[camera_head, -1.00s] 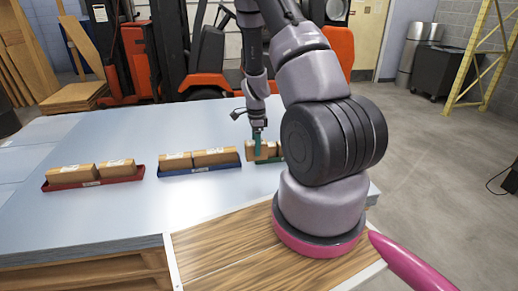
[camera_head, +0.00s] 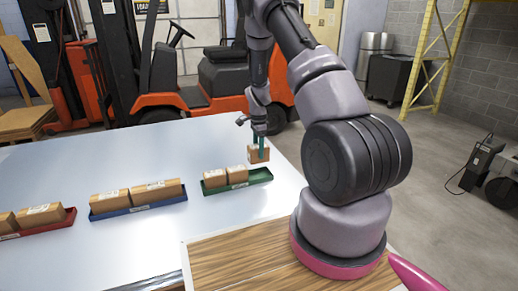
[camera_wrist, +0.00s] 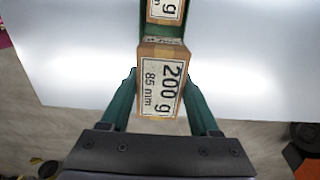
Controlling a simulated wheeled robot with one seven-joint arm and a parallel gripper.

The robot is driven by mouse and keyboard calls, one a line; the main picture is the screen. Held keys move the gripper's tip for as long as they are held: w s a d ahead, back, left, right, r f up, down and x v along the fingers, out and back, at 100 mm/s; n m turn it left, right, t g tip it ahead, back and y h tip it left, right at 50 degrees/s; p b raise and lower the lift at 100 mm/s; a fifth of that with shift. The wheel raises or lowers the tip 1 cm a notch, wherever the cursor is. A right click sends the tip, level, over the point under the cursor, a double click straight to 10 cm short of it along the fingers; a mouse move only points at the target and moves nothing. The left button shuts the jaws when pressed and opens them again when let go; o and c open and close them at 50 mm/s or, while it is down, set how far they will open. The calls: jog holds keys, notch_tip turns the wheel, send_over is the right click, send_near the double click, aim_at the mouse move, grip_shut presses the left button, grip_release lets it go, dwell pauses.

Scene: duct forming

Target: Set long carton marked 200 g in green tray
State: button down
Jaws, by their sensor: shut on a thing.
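My gripper (camera_head: 260,143) is shut on a brown carton (camera_head: 257,155), with its green fingers on either side. In the wrist view this carton (camera_wrist: 163,85) has a white label reading "200 g" and "85 mm". In the head view the carton is upright at the right end of the green tray (camera_head: 246,184), seemingly a little above it. Two other brown cartons (camera_head: 214,178) (camera_head: 237,174) sit in the tray's left and middle. One carton in the green tray (camera_wrist: 166,10) shows at the top of the wrist view, its label cut off.
A blue tray (camera_head: 138,208) with two cartons and a red tray (camera_head: 66,220) with cartons stand to the left on the pale table (camera_head: 130,150). A wooden surface (camera_head: 235,263) lies in front. Forklifts stand behind the table.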

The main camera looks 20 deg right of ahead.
jog(key=shift+a+f, duration=0.1)
jog(key=shift+f, duration=4)
jog(key=shift+c, duration=0.2)
grip_release()
